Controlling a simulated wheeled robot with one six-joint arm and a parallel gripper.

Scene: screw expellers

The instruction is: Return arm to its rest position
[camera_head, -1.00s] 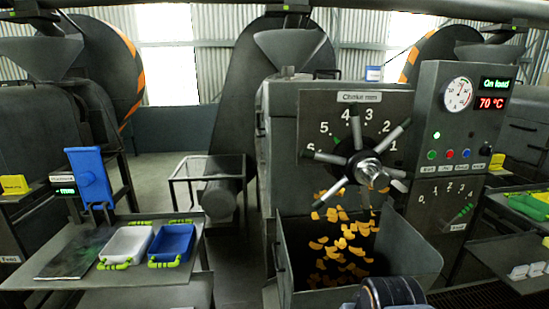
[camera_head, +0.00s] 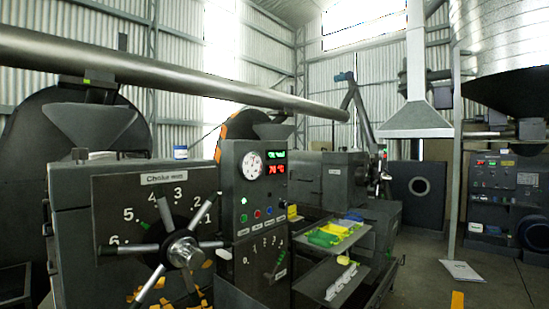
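My gripper is not in view in the head view, and I see no part of my arm there that I can be sure of. The expeller with the choke wheel (camera_head: 182,251) stands at the left. Its dial plate (camera_head: 120,190) carries numbers, and orange flakes (camera_head: 150,297) show below the wheel at the bottom edge. The control panel (camera_head: 253,195) beside it has a round gauge, a green lit display and a red one reading about 70 °C.
A side shelf (camera_head: 345,240) with yellow, green and blue trays juts out right of the panel. A grey hood (camera_head: 416,118) hangs beyond. Another machine (camera_head: 508,190) stands at far right. A white sheet (camera_head: 461,271) lies on the floor, which is open at the lower right.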

